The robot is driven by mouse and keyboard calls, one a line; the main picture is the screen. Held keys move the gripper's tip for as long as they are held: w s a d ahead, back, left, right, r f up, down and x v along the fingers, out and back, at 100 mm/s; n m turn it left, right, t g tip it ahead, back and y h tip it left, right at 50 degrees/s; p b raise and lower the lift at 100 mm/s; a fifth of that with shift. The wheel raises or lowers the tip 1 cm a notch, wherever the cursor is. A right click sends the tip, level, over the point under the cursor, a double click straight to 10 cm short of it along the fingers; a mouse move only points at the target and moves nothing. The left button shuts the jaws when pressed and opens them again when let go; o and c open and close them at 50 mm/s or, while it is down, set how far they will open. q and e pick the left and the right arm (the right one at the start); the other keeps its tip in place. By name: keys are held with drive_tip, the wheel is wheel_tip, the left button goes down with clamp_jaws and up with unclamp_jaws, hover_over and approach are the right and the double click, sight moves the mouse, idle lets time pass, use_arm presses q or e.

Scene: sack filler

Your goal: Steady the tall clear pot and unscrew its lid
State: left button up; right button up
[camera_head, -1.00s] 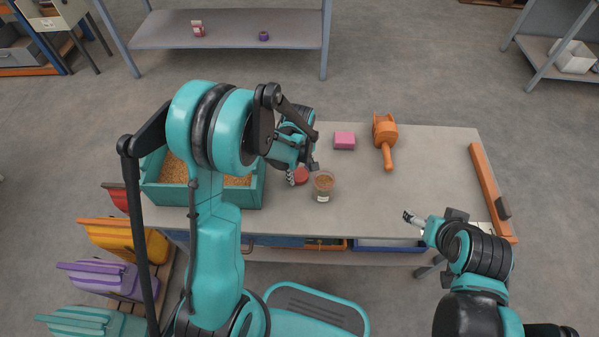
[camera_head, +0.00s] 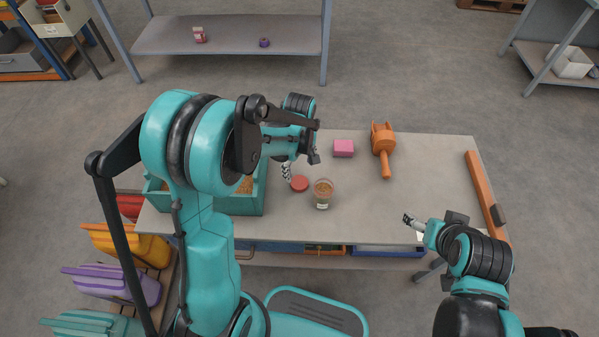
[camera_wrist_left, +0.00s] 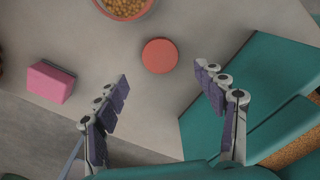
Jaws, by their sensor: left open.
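The clear pot (camera_head: 323,194) stands upright and open on the table, with brown-orange grains inside. In the left wrist view its rim and grains (camera_wrist_left: 125,8) show at the top edge. The round red lid (camera_head: 299,184) lies flat on the table just left of the pot, apart from it. It also shows in the left wrist view (camera_wrist_left: 160,56). My left gripper (camera_head: 287,172) is open and empty, above and beside the lid; its spread fingers (camera_wrist_left: 162,74) touch nothing visible. My right gripper (camera_head: 409,220) is over the table's front right, far from the pot; its finger gap is unclear.
A teal bin of grain (camera_head: 252,203) stands left of the lid, partly behind my left arm. A pink block (camera_head: 344,148) and an orange scoop-like tool (camera_head: 383,142) lie behind the pot. An orange bar (camera_head: 480,188) lies along the right edge. The middle right of the table is clear.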

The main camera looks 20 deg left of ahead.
use_arm(q)
drive_tip(key=s+r+m+t+p, duration=0.1)
drive_tip(key=s+r+m+t, duration=0.6)
drive_tip(key=s+r+m, duration=0.5)
drive_tip(key=shift+v, duration=2.55)
drive_tip(key=shift+w, duration=0.1)
